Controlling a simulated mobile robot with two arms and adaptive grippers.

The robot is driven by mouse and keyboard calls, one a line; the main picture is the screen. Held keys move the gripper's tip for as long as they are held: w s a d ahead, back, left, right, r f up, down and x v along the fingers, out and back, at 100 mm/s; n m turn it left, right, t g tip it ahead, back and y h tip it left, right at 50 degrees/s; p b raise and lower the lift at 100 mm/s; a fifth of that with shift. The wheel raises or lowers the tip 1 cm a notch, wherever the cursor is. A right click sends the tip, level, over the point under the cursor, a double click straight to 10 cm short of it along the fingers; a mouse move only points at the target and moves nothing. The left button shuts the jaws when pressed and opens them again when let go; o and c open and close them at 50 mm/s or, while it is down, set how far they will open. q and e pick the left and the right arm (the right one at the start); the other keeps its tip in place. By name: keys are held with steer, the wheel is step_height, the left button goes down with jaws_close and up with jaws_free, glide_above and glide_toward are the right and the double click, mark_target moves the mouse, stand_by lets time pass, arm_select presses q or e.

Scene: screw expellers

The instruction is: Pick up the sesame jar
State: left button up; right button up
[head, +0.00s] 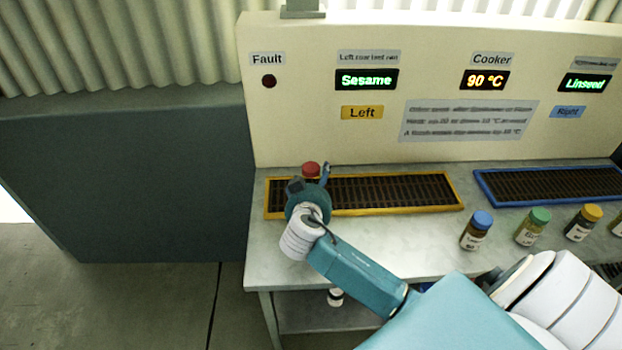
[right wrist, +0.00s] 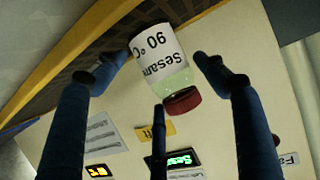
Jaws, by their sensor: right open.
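The sesame jar has a red lid (head: 311,169) and stands at the left end of the yellow-framed grate (head: 455,200) in the head view. In the right wrist view the sesame jar (right wrist: 158,58) shows a white label reading "Sesame 90 °C", clear glass and the red lid. My right gripper (head: 310,182) is at the jar and hides most of it in the head view. In the right wrist view its open fingers (right wrist: 162,70) are on either side of the jar, with gaps between them and the glass. My left gripper is not in view.
Jars with blue (head: 477,230), green (head: 533,226) and yellow (head: 583,222) lids stand on the bench to the right. A blue-framed grate (head: 480,186) is behind them. The cream panel (head: 300,120) rises behind the grates. A small jar (head: 336,297) is on the lower shelf.

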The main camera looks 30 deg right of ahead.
steer(key=shift+w+d+f, duration=0.2)
steer(key=shift+w, duration=0.05)
steer(key=shift+r, duration=0.15)
steer(key=c, duration=1.3)
